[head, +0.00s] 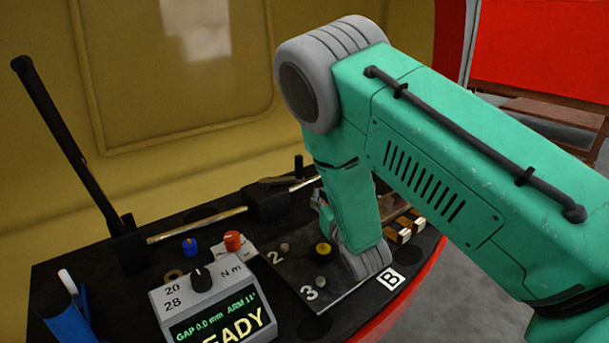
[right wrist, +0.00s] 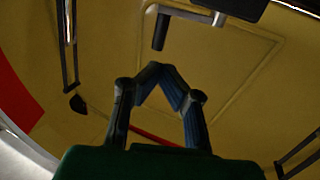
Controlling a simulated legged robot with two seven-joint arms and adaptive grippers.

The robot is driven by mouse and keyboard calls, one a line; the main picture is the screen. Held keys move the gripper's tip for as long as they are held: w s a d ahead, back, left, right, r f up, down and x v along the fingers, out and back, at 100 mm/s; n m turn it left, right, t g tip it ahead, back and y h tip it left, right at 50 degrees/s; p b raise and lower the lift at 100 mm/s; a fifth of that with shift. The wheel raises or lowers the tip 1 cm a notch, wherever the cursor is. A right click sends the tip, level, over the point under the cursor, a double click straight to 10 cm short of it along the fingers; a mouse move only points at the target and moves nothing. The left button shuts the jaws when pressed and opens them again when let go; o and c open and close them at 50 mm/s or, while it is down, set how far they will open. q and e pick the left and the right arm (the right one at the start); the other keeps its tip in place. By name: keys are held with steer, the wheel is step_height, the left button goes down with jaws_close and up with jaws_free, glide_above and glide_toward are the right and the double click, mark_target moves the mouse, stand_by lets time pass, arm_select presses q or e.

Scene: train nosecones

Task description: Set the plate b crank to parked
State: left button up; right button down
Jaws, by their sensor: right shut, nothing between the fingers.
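The dark plate marked B (head: 345,296) lies on the black bench top, with the numbers 2 and 3 and a yellow-and-black knob (head: 323,250) on it. I cannot tell for sure which part is its crank. A black upright grip (head: 298,165) by a steel bar stands behind the plate; a similar black grip on a grey bar shows in the right wrist view (right wrist: 160,31), beyond my fingertips and apart from them. My right gripper (right wrist: 155,70) is shut and empty; in the head view my own arm mostly hides it, above the plate. My left gripper is out of view.
A grey torque display box (head: 205,300) reading READY stands front left of the plate. A tall black lever (head: 65,145) rises at the left. Red (head: 233,241) and blue (head: 189,246) knobs sit between. A yellow wall (head: 190,110) closes the back.

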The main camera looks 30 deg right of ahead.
mark_target(301, 168)
steer(key=b+x, duration=0.3)
steer(key=x, duration=0.9)
steer(key=shift+w, duration=0.25)
steer(key=shift+w+r, duration=0.1)
steer(key=shift+d, duration=0.1)
steer(key=shift+w+d+n+y, duration=0.15)
steer(key=shift+w+n+y, duration=0.1)
steer(key=shift+n+y, duration=0.25)
